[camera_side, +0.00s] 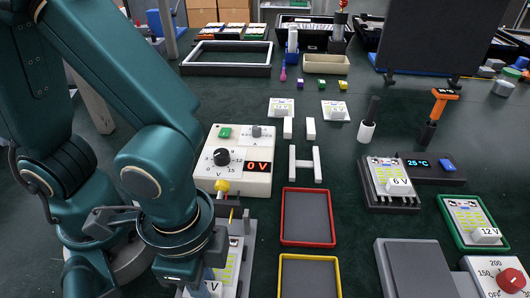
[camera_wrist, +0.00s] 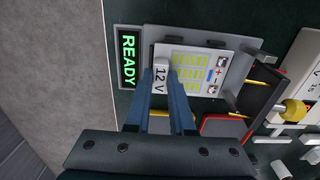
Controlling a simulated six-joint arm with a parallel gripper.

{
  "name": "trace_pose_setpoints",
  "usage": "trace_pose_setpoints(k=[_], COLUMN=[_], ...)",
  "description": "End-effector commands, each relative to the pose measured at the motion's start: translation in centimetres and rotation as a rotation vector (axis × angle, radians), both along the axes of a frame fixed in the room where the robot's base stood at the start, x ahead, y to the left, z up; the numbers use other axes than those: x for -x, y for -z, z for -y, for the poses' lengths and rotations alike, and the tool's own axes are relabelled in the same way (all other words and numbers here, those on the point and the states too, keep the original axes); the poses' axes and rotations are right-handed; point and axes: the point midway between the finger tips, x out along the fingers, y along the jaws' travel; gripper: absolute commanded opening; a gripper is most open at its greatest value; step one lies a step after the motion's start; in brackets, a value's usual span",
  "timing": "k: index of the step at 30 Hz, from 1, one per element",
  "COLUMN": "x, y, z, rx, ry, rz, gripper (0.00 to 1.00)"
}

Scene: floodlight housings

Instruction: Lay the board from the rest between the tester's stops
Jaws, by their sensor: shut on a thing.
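My gripper (camera_wrist: 161,80) is shut on the white 12 V block of a pale board (camera_wrist: 205,62) with yellow cells and red plus and blue minus marks. In the side view, this board (camera_side: 232,262) shows partly below my gripper (camera_side: 205,280), whose arm hides its left part. A green READY display (camera_wrist: 129,60) lies just beside the 12 V end in the wrist view. I cannot tell whether the board touches the surface beneath or sits between the stops.
A 0 V supply (camera_side: 236,160) stands behind the held board. Red (camera_side: 307,243) and yellow (camera_side: 283,278) trays lie to its right. A 6 V board (camera_side: 389,176) sits on a black unit and another 12 V board (camera_side: 466,218) in a green tray. The mid-table is partly clear.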

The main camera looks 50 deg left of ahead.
Motion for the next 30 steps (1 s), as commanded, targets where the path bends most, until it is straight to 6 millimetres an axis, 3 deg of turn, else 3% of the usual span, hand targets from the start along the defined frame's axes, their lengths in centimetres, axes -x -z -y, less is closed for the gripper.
trace_pose_setpoints(k=[13, 14, 16, 30], x=[0.01, 0.01, -0.01, -0.06], y=[0.78, 0.83, 0.78, -0.11], z=[-0.03, -0.01, 0.01, 0.08], rx=[-0.001, 0.000, 0.001, 0.004], ry=[0.000, 0.000, 0.000, 0.000], rz=[-0.001, 0.000, 0.001, 0.002], gripper=[0.00, 0.25, 0.51, 0.51])
